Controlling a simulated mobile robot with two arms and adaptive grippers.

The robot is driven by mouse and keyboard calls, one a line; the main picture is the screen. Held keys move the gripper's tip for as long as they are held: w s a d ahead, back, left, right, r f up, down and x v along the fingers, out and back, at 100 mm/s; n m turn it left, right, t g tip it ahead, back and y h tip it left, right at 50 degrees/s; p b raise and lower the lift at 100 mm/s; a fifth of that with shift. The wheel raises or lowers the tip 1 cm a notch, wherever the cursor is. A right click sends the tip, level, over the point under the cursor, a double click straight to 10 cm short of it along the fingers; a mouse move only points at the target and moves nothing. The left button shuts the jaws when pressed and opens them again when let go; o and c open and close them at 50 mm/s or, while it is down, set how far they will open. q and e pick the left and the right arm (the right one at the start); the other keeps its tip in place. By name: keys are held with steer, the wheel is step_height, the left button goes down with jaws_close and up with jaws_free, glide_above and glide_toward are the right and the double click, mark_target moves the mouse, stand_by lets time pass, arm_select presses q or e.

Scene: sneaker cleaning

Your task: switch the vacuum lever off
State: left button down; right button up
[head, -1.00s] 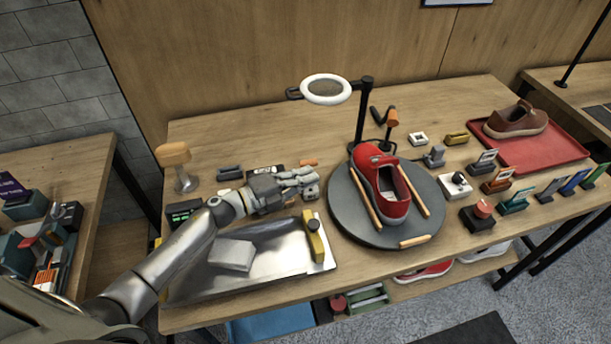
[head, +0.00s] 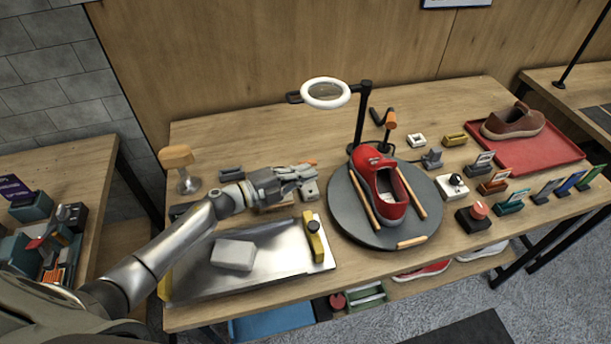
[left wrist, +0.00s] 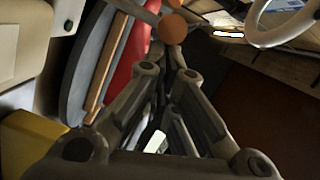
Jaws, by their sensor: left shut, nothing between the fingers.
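My left gripper (head: 308,173) is shut and empty above the back edge of the metal tray. Its fingertips are just above a small grey box (head: 309,191) left of the turntable; I cannot tell whether they touch. An orange piece (head: 307,162) shows just behind the fingertips. In the left wrist view the closed gripper (left wrist: 172,60) lies below an orange round knob (left wrist: 172,27) on a grey rod. An orange-handled stand (head: 391,119) is behind the turntable. I cannot tell for sure which part is the vacuum lever. My right gripper is out of view.
A red shoe (head: 371,165) sits on the dark turntable (head: 343,205). A ring lamp (head: 326,93) stands over the table. The metal tray (head: 205,286) holds a pale block (head: 233,254). A wooden-topped tool (head: 177,157) and a red tray (head: 570,153) are further off.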

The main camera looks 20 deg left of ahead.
arm_select(q)
steer(key=shift+w+a+r+n+g+p, duration=0.3)
steer(key=shift+w+a+r+n+p, duration=0.3)
steer(key=shift+n+p, duration=0.25)
steer(key=shift+w+a+f+n, duration=0.1)
steer(key=shift+w+n, duration=0.3)
steer(key=shift+n, duration=0.05)
steer(key=shift+w+a, duration=0.25)
steer(key=shift+w, duration=0.15)
